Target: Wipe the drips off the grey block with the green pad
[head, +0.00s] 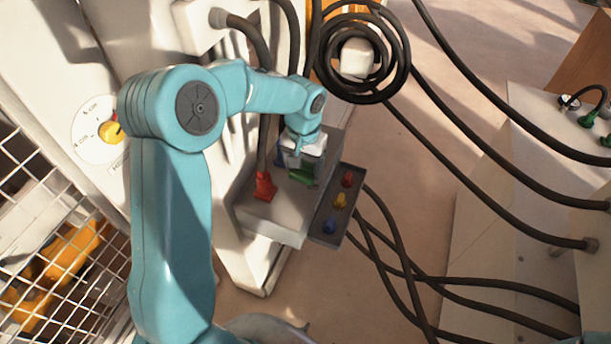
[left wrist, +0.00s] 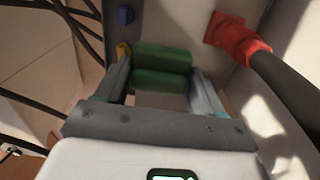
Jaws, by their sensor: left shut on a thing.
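The grey block (head: 275,220) stands below my left arm in the head view, its pale top face partly lit. My left gripper (head: 301,166) is over the block's top, near its right side. It is shut on the green pad (head: 303,178). In the left wrist view the green pad (left wrist: 163,54) sits between the two fingers, against the pale block face (left wrist: 180,18); I cannot tell whether it touches the face. I cannot make out drips on the block; the gripper and pad hide part of its top. My right gripper is not in view.
A red fitting (head: 265,187) with a dark hose stands on the block, left of the pad. A dark strip (head: 324,228) with red, yellow and blue knobs runs along the block's right side. Black cables (head: 480,195) cross the right. A wire mesh (head: 50,240) is at left.

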